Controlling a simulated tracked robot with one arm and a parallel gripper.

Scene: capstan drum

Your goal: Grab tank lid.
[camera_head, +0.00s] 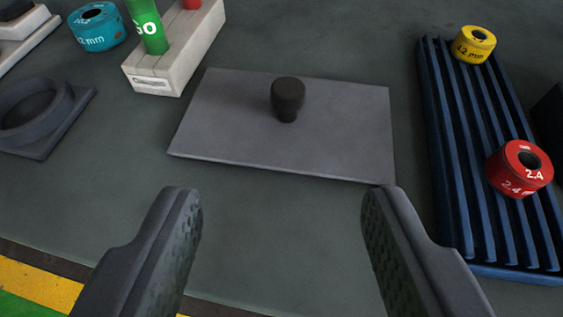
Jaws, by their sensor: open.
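The tank lid (240,125) is a flat grey rectangular plate lying in the middle of the view. A dark round knob (287,97) stands upright on it, a little above its middle. My gripper (282,198) is open and empty, with its two fingers wide apart at the lower left and lower right. In the picture the fingertips lie below the plate, and the right one comes near its lower right corner. The knob is beyond the fingertips, between them in the left-right direction. I cannot tell the gripper's height above the surface.
A blue ribbed rack (457,170) at right holds a yellow ring (474,44) and a red ring (520,168). A pale block (185,55) with green and red pegs stands upper left, near a teal ring (97,27). A dark round holder (40,115) is at left.

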